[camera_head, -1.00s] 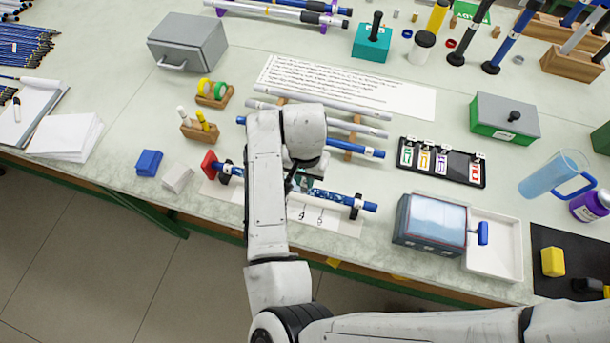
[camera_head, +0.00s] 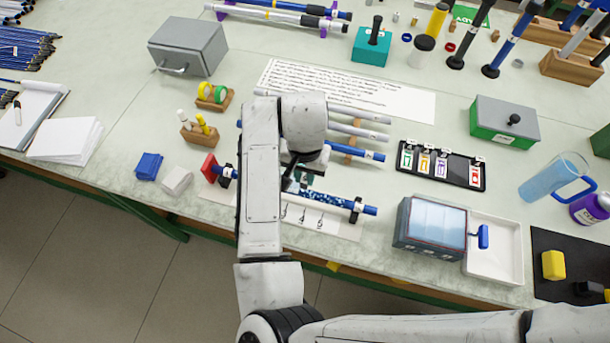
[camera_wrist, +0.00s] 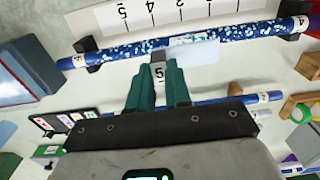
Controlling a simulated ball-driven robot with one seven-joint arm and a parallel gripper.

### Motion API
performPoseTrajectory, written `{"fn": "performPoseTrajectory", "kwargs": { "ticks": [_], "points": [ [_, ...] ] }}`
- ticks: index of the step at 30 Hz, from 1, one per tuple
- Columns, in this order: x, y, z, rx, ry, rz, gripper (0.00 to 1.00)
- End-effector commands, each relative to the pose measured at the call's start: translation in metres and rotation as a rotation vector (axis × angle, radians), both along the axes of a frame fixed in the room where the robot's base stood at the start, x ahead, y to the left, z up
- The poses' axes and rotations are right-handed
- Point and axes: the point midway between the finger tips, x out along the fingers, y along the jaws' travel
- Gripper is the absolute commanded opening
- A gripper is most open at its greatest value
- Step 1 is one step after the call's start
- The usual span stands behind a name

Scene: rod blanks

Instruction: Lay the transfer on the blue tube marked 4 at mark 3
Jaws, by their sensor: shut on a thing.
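The blue tube (camera_head: 338,201) lies across dark supports near the table's front edge, its middle white-speckled. It crosses the top of the wrist view (camera_wrist: 120,52), with a 4 on a white band at its right end. My gripper (camera_wrist: 160,70) has teal fingers shut on a small white tab marked 5. A pale, see-through sheet (camera_wrist: 196,54), apparently the transfer, extends from the tab beside or over the tube's near side; I cannot tell if it touches. A white card with numbered marks (camera_wrist: 165,12) lies beyond the tube.
A red block (camera_head: 208,168) stands at the tube's left end. More tubes lie behind, near a black tray of labelled pieces (camera_head: 441,164).

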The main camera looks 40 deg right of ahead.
Motion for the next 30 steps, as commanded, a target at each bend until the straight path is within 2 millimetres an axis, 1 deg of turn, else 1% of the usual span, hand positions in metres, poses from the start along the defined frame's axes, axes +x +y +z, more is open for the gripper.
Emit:
{"fn": "performPoseTrajectory", "kwargs": {
  "ticks": [9,15,30],
  "points": [
    [0.0,0.0,0.021,0.0,-0.002,0.0,0.0],
    [0.0,0.0,0.03,0.001,-0.001,-0.001,0.0],
    [0.0,0.0,0.032,0.001,-0.001,0.0,0.0]
  ]
}}
